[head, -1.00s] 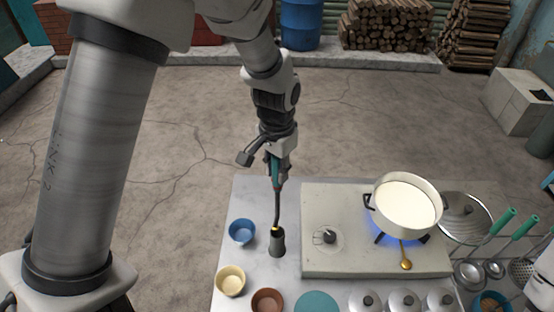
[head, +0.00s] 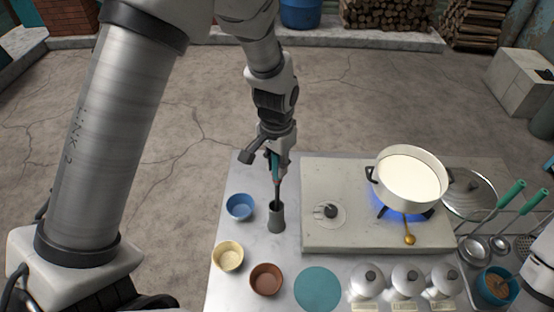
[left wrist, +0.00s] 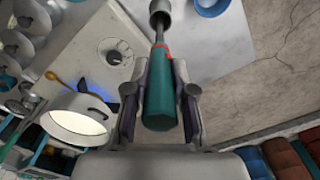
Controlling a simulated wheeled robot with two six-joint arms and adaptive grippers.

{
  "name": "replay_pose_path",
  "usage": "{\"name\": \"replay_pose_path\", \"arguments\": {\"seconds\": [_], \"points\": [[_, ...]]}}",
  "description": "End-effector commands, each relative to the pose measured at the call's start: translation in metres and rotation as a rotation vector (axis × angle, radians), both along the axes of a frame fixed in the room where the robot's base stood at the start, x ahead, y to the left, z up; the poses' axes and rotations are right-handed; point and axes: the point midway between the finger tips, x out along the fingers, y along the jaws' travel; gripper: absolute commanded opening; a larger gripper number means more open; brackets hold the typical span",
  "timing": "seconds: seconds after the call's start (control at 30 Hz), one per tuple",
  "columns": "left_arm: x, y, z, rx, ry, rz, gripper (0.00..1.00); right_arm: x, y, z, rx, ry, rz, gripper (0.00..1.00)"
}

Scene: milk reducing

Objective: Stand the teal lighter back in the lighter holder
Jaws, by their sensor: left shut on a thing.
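My left gripper (head: 275,158) is shut on the teal handle of the lighter (head: 276,165). It holds the lighter upright, with its dark stem pointing down. In the left wrist view the teal lighter (left wrist: 160,100) lies between the two fingers. The grey lighter holder (head: 276,218) stands on the metal table (head: 245,285), left of the stove. The lower end of the stem is hidden at the holder's mouth and appears to be inside it. In the left wrist view the stem meets the holder (left wrist: 160,10) at the top.
A blue bowl (head: 240,207), a cream bowl (head: 228,256) and a brown bowl (head: 266,279) stand close to the holder. A pot of milk (head: 411,178) sits over a blue flame on the stove (head: 325,240). Lidded jars (head: 404,280) line the front.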

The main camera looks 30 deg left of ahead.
Motion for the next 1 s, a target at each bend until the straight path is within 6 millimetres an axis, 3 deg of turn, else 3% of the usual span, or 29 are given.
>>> {"name": "replay_pose_path", "arguments": {"seconds": [0.33, 0.37, 0.4, 0.43, 0.77, 0.87, 1.0], "points": [[0.0, 0.0, -0.003, 0.0, 0.0, 0.0, 0.0, 0.0, 0.0, -0.002, 0.0, 0.0, 0.0, 0.4], [0.0, 0.0, -0.003, 0.0, 0.0, 0.0, 0.31, 0.0, 0.0, -0.002, 0.0, 0.0, 0.0, 0.4], [0.0, 0.0, -0.003, 0.0, 0.0, 0.0, 0.45, 0.0, 0.0, -0.002, 0.0, 0.0, 0.0, 0.4], [0.0, 0.0, -0.003, 0.0, 0.0, 0.0, 0.53, 0.0, 0.0, -0.002, 0.0, 0.0, 0.0, 0.4], [0.0, 0.0, -0.001, 0.0, -0.001, 0.0, 0.53, 0.0, 0.0, -0.002, 0.0, 0.0, 0.0, 0.4], [0.001, 0.0, 0.011, 0.0, -0.003, -0.001, 0.53, 0.0, 0.0, -0.001, 0.0, 0.0, 0.0, 0.4], [0.001, 0.0, 0.043, 0.0, -0.006, -0.001, 0.53, 0.0, 0.0, -0.002, 0.0, 0.0, 0.0, 0.4]]}}
